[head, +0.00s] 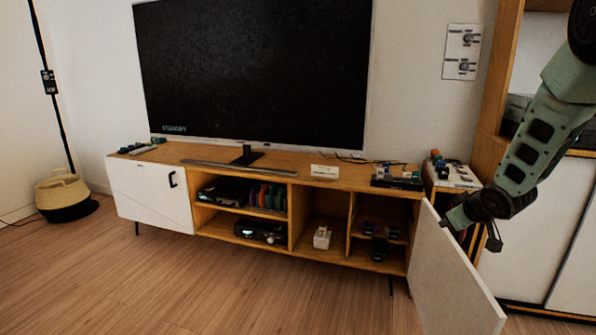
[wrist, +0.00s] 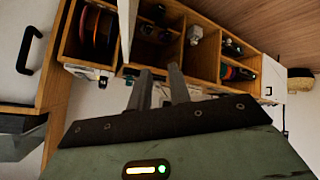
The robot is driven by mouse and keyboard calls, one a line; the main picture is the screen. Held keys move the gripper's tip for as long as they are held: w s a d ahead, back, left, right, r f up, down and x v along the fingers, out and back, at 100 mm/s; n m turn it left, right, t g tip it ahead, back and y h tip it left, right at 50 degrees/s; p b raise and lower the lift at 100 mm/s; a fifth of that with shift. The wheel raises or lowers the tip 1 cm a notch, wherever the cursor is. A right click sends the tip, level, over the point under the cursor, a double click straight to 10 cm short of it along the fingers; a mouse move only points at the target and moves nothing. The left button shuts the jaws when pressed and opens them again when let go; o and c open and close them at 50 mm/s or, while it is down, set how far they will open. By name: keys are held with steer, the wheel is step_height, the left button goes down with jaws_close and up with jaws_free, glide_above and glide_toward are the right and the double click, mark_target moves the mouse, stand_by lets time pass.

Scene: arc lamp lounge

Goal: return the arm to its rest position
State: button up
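My arm (head: 540,140) reaches down from the upper right of the head view, in front of the tall wooden unit. My gripper (head: 445,222) is at its lower end, by the top edge of the open white cabinet door (head: 450,275); I cannot tell if they touch. In the wrist view my gripper (wrist: 160,80) shows two dark fingers with a gap between them, open, and nothing visibly held. The door panel also shows in the wrist view (wrist: 128,25), just beyond the fingers.
The low TV cabinet (head: 240,167) carries a large television (head: 255,70) and small items. Its left door (head: 150,195) is shut. Devices fill the open shelves. A tall wooden unit (head: 498,75) stands at the right. A basket (head: 62,192) is far left. The wood floor (head: 220,295) is clear.

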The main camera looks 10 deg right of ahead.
steer(key=s+a+r+n+g+y, duration=0.1)
steer(key=s+a+r+n+g, duration=0.3)
steer(key=s+a, duration=1.4)
steer(key=s+a+f+n+g+y, duration=0.15)
steer(key=s+a+g, duration=0.35)
steer(key=s+a, duration=1.35)
steer(key=w+a+r+p, duration=0.1)
steer(key=w+r+p, duration=0.1)
steer(key=r+p, duration=1.3)
steer(key=w+a+r+p, duration=0.2)
steer(key=r+p, duration=1.4)
steer(key=shift+w+r, duration=0.35)
